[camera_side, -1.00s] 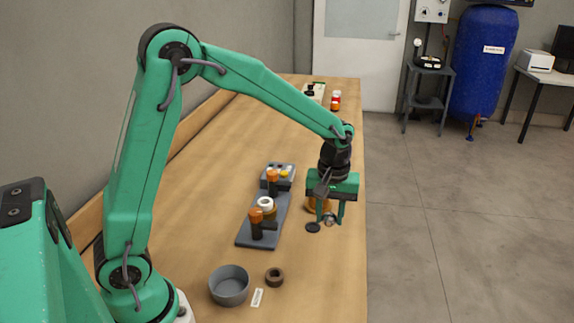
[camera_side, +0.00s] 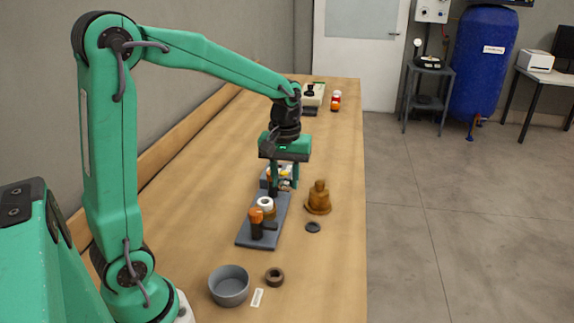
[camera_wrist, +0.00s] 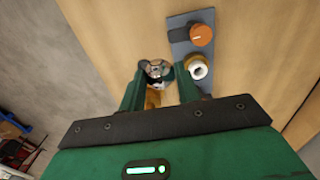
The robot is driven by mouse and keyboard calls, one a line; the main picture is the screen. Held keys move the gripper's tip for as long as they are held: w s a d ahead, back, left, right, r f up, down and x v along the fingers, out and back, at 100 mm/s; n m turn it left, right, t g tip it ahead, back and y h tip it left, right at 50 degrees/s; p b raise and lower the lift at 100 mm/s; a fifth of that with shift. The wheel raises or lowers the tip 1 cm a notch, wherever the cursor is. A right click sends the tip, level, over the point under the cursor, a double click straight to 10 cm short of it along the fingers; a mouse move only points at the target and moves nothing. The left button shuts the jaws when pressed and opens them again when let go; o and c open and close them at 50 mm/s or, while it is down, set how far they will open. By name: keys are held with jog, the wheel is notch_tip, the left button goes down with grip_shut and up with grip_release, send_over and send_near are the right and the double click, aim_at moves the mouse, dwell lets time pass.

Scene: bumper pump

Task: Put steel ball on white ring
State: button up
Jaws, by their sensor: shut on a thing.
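The shiny steel ball (camera_wrist: 155,69) is held between the fingertips of my gripper (camera_wrist: 158,74) in the wrist view. In the side view my gripper (camera_side: 284,186) points down over the far part of the grey plate, and the ball is too small to make out clearly. The white ring (camera_side: 265,203) sits on top of a brown round body on the plate, nearer the camera than my gripper and a little left. It also shows in the wrist view (camera_wrist: 198,71), right of the ball and apart from it.
An orange-capped post (camera_side: 256,217) stands on the grey plate (camera_side: 246,242), near the ring. A brass-coloured bell-shaped part (camera_side: 319,198) and a dark disc (camera_side: 313,227) lie to the right. A grey bowl (camera_side: 229,286) and a brown ring (camera_side: 274,277) are in front.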

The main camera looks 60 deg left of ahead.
jog(key=w+a+f, duration=0.1)
jog(key=a+f, duration=0.6)
jog(key=a, duration=0.5)
jog(key=shift+d, duration=0.1)
jog(key=shift+f, duration=1.95)
jog(key=shift+f, duration=0.3)
jog(key=o, duration=1.1)
jog(key=shift+c, duration=0.2)
jog(key=shift+r, duration=0.1)
notch_tip(320, 180, up, 12)
jog(key=shift+r, duration=0.25)
